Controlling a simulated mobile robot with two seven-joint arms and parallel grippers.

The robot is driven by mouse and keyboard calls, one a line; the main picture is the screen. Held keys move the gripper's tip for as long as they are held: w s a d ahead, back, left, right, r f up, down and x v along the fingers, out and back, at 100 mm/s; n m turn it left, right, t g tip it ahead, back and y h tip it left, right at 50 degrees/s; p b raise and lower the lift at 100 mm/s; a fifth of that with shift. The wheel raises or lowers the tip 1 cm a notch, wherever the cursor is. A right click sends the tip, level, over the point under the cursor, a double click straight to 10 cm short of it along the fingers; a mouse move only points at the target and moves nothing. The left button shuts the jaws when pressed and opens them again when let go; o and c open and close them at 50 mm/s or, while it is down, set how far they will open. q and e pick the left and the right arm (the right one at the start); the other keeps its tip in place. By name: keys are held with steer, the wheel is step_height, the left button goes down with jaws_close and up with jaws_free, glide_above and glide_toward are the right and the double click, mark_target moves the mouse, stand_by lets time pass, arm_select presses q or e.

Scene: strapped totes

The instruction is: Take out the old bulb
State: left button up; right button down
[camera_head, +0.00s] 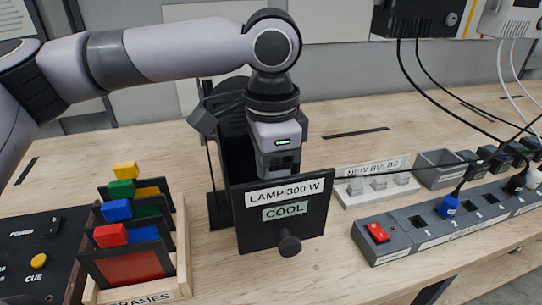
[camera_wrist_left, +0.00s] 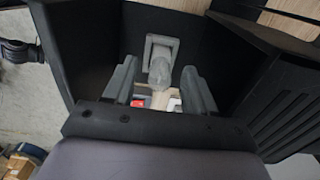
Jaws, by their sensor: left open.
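The black lamp housing (camera_head: 312,222) stands mid-table, its front panel reading "LAMP 300 W" and "COOL". My left gripper (camera_head: 279,165) points down into its open top, and its fingertips are hidden there in the head view. In the left wrist view the dark housing walls (camera_wrist_left: 75,50) surround my left gripper (camera_wrist_left: 159,70). Its fingers are apart, one on each side of the pale grey bulb (camera_wrist_left: 160,73), which sits at a square grey socket (camera_wrist_left: 161,45). I see gaps between the fingers and the bulb. My right gripper is not in view.
Right of the lamp is a "NEW BULBS" holder (camera_head: 372,198) with several bulbs, then a grey bin (camera_head: 440,168). A power strip (camera_head: 395,243) with a red switch and cables runs along the right. A wooden rack (camera_head: 183,255) of coloured frames and a black control panel (camera_head: 35,255) stand left.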

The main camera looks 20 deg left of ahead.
arm_select(q)
steer(key=shift+f, duration=0.15)
jaws_close()
steer(key=c, duration=0.9)
jaws_free()
jaws_close()
steer(key=shift+r, duration=2.55)
